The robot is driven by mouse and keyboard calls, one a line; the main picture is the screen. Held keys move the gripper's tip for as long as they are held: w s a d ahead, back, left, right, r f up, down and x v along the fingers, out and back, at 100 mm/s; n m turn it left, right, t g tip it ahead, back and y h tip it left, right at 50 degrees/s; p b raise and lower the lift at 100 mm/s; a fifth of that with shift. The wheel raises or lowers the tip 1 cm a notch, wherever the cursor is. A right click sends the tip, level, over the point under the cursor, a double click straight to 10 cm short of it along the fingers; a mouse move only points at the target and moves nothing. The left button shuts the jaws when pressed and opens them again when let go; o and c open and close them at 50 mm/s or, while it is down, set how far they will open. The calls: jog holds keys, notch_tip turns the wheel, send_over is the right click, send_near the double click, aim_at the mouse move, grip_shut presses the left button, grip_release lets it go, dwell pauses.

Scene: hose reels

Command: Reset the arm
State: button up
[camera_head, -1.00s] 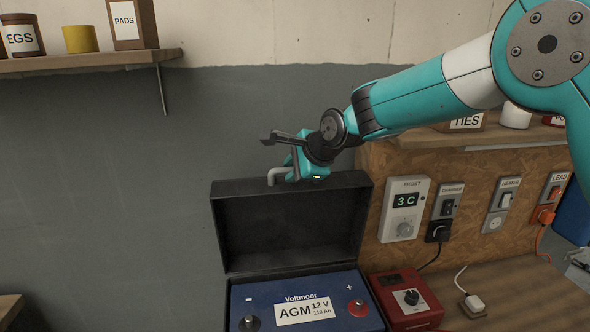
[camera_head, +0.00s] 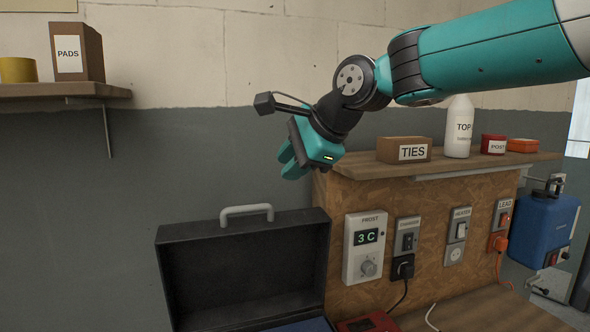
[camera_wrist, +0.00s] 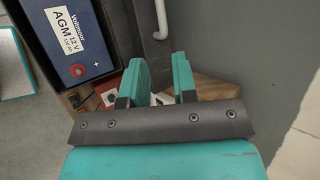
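My teal arm reaches in from the upper right in the head view. My gripper (camera_head: 288,161) hangs in the air above the open black battery box (camera_head: 245,268), tilted down and to the left. In the wrist view, the two teal fingers of my gripper (camera_wrist: 160,66) stand apart with a gap between them. Nothing is held between them. The box's grey handle (camera_head: 246,212) is below the gripper.
A chipboard panel carries a frost thermostat (camera_head: 364,248) and several switches and sockets. The shelf above it holds a TIES box (camera_head: 404,150) and a white bottle (camera_head: 459,126). A battery (camera_wrist: 70,42) shows in the wrist view. A blue container (camera_head: 541,228) stands right.

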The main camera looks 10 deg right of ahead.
jog(key=shift+s+d+r, duration=0.25)
jog(key=shift+r, duration=0.05)
jog(key=s+d+f+n+g+h+b, duration=0.1)
jog(key=s+d+f+n+g+b, duration=0.2)
jog(key=s+f+n, duration=0.7)
jog(key=s+d+f+n+g+h+b, duration=0.1)
jog(key=s+d+f+n+g+b, duration=0.2)
jog(key=s+f+n, duration=0.8)
jog(key=s+d+f+b, duration=0.2)
jog(key=s+f, duration=0.2)
jog(key=s, duration=0.4)
jog(key=shift+d+g, duration=0.25)
jog(key=shift+g, duration=0.05)
